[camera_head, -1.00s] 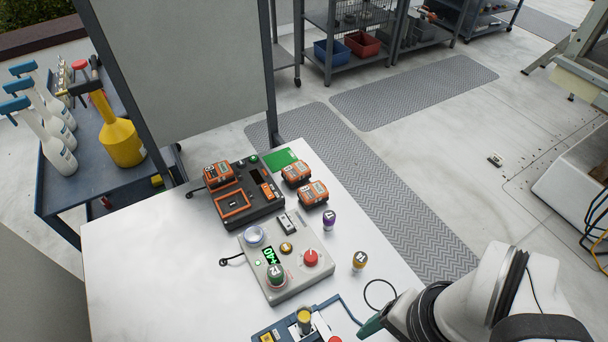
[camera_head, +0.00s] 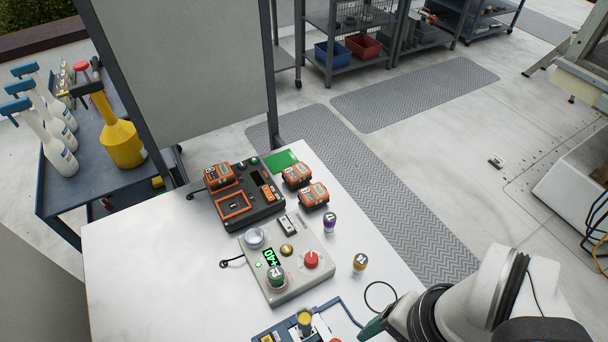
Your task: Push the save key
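A grey control box (camera_head: 305,284) lies on the white table. I cannot read which of these is the save key. My gripper (camera_head: 373,326) shows only as a dark green tip at the lower right, to the right of and in front of the box, apart from it. Whether its fingers are open or shut does not show.
A black charger (camera_head: 260,212) with orange battery packs (camera_head: 314,195) stands behind the box. Two small numbered knobs, purple (camera_head: 330,222) and yellow (camera_head: 360,262), stand to the right. A blue fixture (camera_head: 268,334) is at the front edge. A thin black cable loops near my gripper.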

